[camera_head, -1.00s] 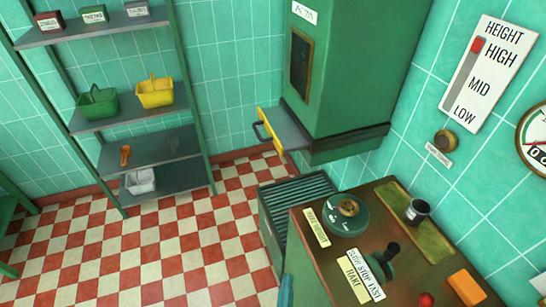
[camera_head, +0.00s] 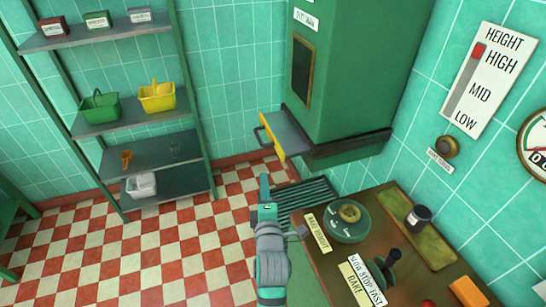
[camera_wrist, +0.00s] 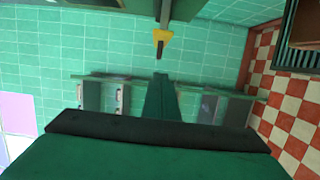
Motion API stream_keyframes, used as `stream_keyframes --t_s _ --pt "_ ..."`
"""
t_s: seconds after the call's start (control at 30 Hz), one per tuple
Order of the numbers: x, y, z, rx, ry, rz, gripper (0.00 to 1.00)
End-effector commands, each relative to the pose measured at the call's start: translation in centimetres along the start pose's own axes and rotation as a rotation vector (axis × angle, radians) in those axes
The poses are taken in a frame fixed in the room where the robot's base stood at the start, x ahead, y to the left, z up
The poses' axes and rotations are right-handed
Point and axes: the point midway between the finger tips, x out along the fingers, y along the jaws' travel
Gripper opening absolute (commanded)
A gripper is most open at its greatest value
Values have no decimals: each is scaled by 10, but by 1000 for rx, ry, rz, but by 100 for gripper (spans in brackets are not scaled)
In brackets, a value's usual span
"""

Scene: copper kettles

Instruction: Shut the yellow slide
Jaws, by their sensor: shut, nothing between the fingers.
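The yellow slide (camera_head: 273,137) has a yellow front plate with a dark handle and a grey plate behind it. It sticks out to the left from the green cabinet (camera_head: 347,70), so it stands open. In the wrist view the yellow slide (camera_wrist: 162,38) shows small near the top, beyond my fingers. My gripper (camera_head: 264,182) is shut and empty, pointing up the picture, just below the yellow front and apparently apart from it. In the wrist view my gripper (camera_wrist: 161,78) reaches up the middle.
A counter (camera_head: 322,262) with knobs, labels and a dark jar (camera_head: 418,216) stands at lower right. A ribbed grate (camera_head: 305,192) lies beside my gripper. Shelves (camera_head: 150,150) with green and yellow baskets stand at left. The checkered floor (camera_head: 150,245) is open.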

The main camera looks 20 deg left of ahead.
Motion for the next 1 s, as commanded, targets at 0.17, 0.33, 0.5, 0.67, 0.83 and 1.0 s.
stream_keyframes --t_s 0.17,0.33,0.5,0.67,0.83,1.0 --pt "12 4 -2 -17 5 1 0" --pt "38 5 -2 -16 5 4 0" --pt "70 4 -2 -15 6 2 0" --pt "99 5 -2 -15 4 3 0" --pt "109 4 20 -13 0 2 0" --pt "112 4 33 -13 2 1 0"
